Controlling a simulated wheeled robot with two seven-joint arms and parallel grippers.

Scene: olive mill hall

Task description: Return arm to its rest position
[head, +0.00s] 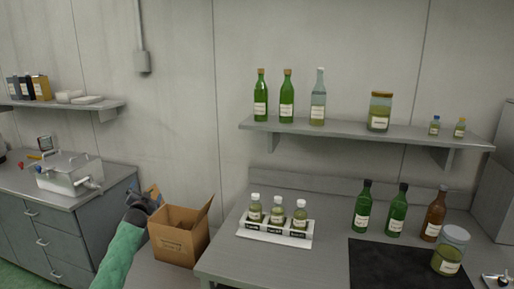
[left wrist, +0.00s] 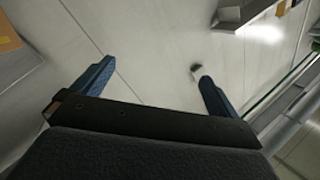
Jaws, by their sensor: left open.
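My left arm, in a green sleeve, comes in from the bottom left of the head view. My left gripper (head: 155,197) is raised in front of the wall, just left of and partly overlapping an open cardboard box (head: 180,241). The left wrist view shows its two blue fingers (left wrist: 155,88) spread wide with nothing between them. My right gripper is in neither view.
A steel table (head: 305,262) holds a white rack (head: 275,235) with 3 small bottles, several larger bottles, a jar and a black mat (head: 400,265). A wall shelf (head: 360,133) above holds bottles and jars.

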